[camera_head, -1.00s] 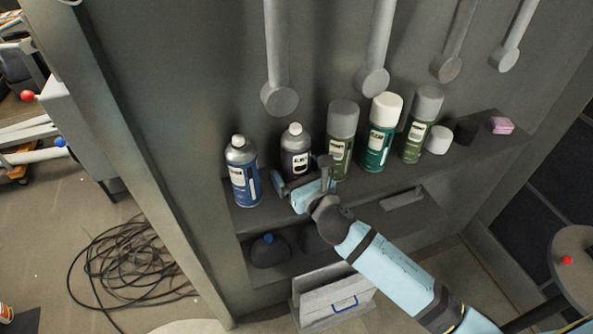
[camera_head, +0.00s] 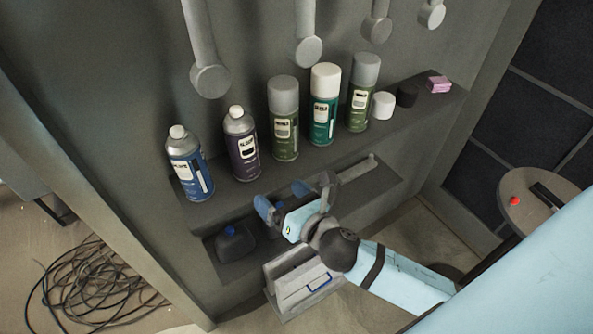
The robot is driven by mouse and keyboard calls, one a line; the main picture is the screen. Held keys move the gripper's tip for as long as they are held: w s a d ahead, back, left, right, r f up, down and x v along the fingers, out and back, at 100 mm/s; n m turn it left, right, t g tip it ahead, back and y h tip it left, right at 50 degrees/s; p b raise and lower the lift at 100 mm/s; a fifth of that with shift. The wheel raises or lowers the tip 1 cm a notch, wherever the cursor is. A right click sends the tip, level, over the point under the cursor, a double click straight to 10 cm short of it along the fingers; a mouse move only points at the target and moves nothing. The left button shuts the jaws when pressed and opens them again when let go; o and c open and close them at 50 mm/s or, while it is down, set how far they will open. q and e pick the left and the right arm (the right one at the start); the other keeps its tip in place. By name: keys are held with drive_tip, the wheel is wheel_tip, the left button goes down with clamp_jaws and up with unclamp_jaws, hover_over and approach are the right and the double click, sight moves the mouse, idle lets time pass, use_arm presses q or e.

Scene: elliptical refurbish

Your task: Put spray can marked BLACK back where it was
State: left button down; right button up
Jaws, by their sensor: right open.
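Several spray cans stand upright in a row on the upper shelf (camera_head: 225,200). Their label print is too small to read, so I cannot confirm which is marked BLACK. A dark purple-black can (camera_head: 243,158) stands second from the left, between a blue can (camera_head: 188,172) and an olive-green can with a grey cap (camera_head: 284,130). My right gripper (camera_head: 292,195) is open and empty, in front of and below the shelf edge, apart from the cans. My left gripper is not in view.
A teal can (camera_head: 323,112) and another green can (camera_head: 362,98) stand farther right, then a white cap (camera_head: 383,105), a black cap (camera_head: 406,95) and a pink block (camera_head: 439,84). Grey rods hang above. A dark jug (camera_head: 235,243) sits on the lower shelf. Cables (camera_head: 95,290) lie on the floor.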

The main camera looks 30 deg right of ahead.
drive_tip(key=s+f+m+g, duration=0.2)
drive_tip(key=s+f+m, duration=0.2)
drive_tip(key=m, duration=0.6)
drive_tip(key=s+f+m+g+p, duration=0.1)
drive_tip(key=s+f+m, duration=0.3)
drive_tip(key=f+m, duration=0.4)
drive_tip(key=s+f+m+g+p, duration=0.1)
drive_tip(key=s+f+m, duration=0.3)
drive_tip(key=m, duration=0.9)
wheel_tip(320, 180, down, 2)
drive_tip(key=shift+s+d+f+m+g, duration=0.2)
drive_tip(key=shift+s+d+m+g, duration=0.15)
drive_tip(key=shift+g, duration=0.55)
drive_tip(key=shift+w, duration=0.1)
